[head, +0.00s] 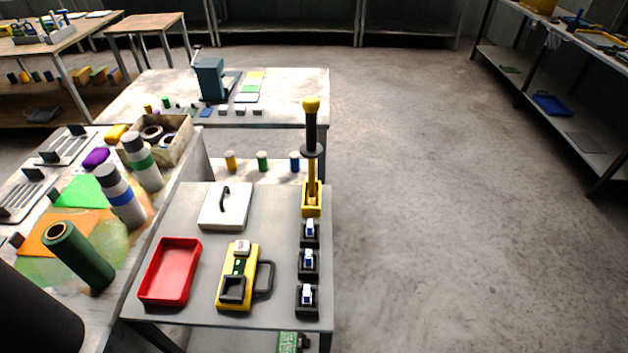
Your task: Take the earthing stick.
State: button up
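The likely earthing stick (311,130) stands upright at the back right of the grey table. It has a yellow knob on top, a black grip, a dark round collar and a yellow lower shaft. Its foot sits in a yellow holder (312,199) close to the table's right edge. Nothing is holding the stick. My gripper is not in view.
The grey table (205,318) also bears a red tray (170,272), a yellow device (237,278), a white lidded plate (224,207) and black blocks (308,262) in line before the holder. Bottles stand behind. Open floor (430,220) lies to the right.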

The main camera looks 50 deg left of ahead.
aim_at(311, 150)
jog(key=i+u, duration=0.2)
jog(key=u, duration=0.2)
jog(key=i+u, duration=0.45)
jog(key=u, duration=0.3)
jog(key=i+l+u, duration=0.2)
jog(key=u, duration=0.2)
